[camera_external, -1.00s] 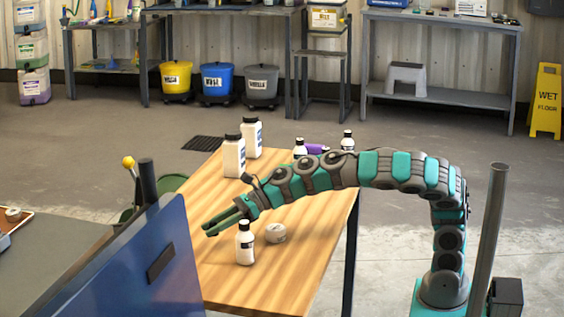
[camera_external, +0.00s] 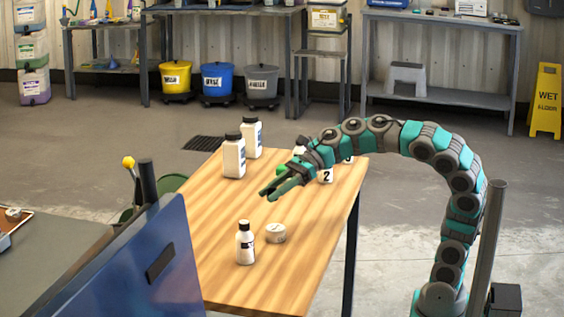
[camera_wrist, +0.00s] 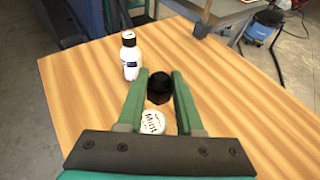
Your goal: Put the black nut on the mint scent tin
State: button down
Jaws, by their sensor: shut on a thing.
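My gripper (camera_external: 272,193) is above the wooden table, up and back from the tin. In the wrist view my gripper (camera_wrist: 160,85) has its green fingers on either side of the black nut (camera_wrist: 160,88), shut on it. The nut is not distinct in the external view. The mint scent tin (camera_external: 276,233), a round white tin, lies on the table. In the wrist view the tin (camera_wrist: 152,121) shows its "Mint" lid between the fingers, below the nut in the picture and partly hidden by my gripper. The nut is apart from the tin.
A white bottle (camera_external: 245,245) with a black cap stands just left of the tin. Two larger white bottles (camera_external: 234,158) stand at the table's far left. A white item marked 2 (camera_external: 326,175) is near the far right edge.

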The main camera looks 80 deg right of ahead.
aim_at(276, 228)
jog(key=shift+s+f, duration=0.35)
jog(key=shift+s, duration=0.05)
jog(key=shift+d+f+b, duration=0.1)
jog(key=shift+f+b, duration=0.35)
jog(key=shift+f, duration=3.25)
jog(key=shift+f+b, duration=0.25)
jog(key=shift+b, duration=0.05)
jog(key=c, duration=0.6)
grip_release()
jog(key=shift+r, duration=0.1)
jog(key=shift+o, duration=0.2)
jog(key=shift+r+p, duration=0.25)
jog(key=shift+p, duration=0.1)
jog(key=shift+v, duration=1.95)
